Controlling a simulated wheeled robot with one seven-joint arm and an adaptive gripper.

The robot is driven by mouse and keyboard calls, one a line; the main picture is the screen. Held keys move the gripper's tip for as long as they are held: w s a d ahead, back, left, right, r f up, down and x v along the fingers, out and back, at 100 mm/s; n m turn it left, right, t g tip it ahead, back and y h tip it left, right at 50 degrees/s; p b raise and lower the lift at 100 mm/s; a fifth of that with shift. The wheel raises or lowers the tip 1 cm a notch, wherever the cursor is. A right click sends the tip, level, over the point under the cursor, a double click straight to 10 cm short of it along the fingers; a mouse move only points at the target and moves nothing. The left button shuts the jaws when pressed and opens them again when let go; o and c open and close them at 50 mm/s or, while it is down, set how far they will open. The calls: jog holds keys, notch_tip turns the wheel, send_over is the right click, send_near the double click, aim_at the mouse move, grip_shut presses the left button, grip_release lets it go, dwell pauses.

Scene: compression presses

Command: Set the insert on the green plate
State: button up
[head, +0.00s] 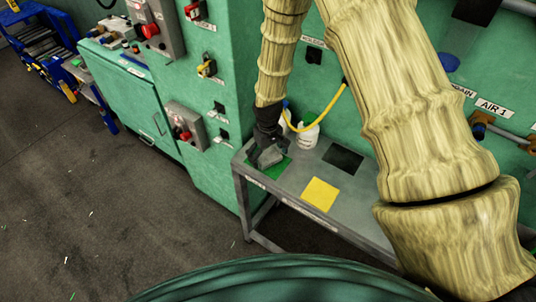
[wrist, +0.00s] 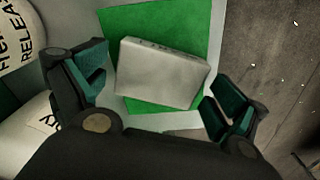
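The insert is a pale grey block (wrist: 162,74) lying over the green plate (wrist: 118,22) in the wrist view, turned slightly against it. Green shows around it on several sides. In the head view the insert (head: 269,156) sits at the green plate (head: 277,169) on the left end of the grey table. My gripper (wrist: 153,97) is open, its teal-padded fingers on either side of the insert with small gaps. In the head view my gripper (head: 267,146) points down at the plate and partly hides it.
The grey table (head: 300,178) also bears a yellow plate (head: 320,194) and a black plate (head: 343,158). White bottles (head: 307,136) stand close behind my gripper. A green press cabinet (head: 215,165) rises on the left. Open floor lies beyond the table's left edge.

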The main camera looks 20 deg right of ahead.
aim_at(268, 156)
jog(key=shift+r, duration=0.1)
notch_tip(268, 156, up, 12)
jog(key=b, duration=0.3)
dwell(0.8)
jog(key=shift+r, duration=0.15)
